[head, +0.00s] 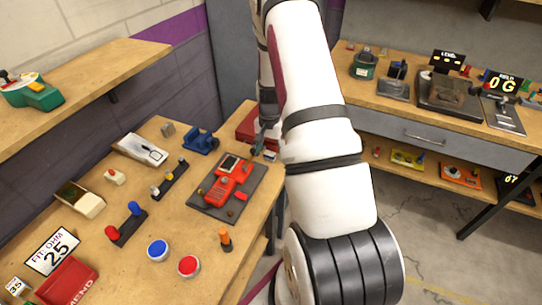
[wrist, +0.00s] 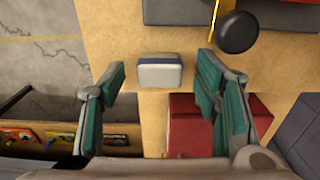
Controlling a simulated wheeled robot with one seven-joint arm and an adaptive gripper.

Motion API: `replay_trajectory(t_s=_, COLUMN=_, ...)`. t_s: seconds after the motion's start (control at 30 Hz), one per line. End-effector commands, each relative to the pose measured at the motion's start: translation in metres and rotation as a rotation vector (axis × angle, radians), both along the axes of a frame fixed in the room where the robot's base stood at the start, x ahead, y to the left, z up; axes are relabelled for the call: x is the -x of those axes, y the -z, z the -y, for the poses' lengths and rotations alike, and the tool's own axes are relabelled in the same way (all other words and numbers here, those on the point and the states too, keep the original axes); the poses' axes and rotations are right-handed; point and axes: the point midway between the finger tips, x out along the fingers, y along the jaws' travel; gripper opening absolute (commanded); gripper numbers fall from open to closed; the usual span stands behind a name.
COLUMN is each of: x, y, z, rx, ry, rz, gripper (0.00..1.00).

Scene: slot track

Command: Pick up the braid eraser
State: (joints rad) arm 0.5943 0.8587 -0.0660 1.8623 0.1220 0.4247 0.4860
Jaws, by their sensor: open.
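A small block, pale grey-white with a dark blue band, looks like the eraser (wrist: 160,72). It lies on the wooden bench near its edge in the wrist view. My gripper (wrist: 161,78) is open, with its green-padded fingers on either side of the block and a gap on each side. Neither finger visibly touches it. In the head view my gripper (head: 262,142) is low over the bench's far right corner, beside a small pale item (head: 270,155) that seems to be the same block. My arm partly hides this area.
A red box (wrist: 190,125) stands close by my right finger in the wrist view. A dark mat (head: 211,205) with a red device lies nearby, and a black knob (wrist: 237,32) rises beyond the block. The bench edge and open floor (wrist: 40,62) are to the left in the wrist view.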

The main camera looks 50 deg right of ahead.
Motion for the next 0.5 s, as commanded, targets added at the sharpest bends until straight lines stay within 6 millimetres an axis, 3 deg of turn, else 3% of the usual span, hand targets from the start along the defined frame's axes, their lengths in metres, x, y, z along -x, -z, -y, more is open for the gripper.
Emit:
replay_trajectory(t_s=0.1, x=0.0007, y=0.0102, z=0.0004, rx=-0.001, ry=0.001, rz=-0.001, gripper=0.57)
replay_trajectory(t_s=0.37, x=0.0000, y=0.0125, z=0.0005, rx=0.001, ry=0.001, rz=0.000, gripper=0.57)
replay_trajectory(t_s=0.5, x=0.0002, y=0.0124, z=0.0005, rx=0.001, ry=0.001, rz=0.000, gripper=0.29)
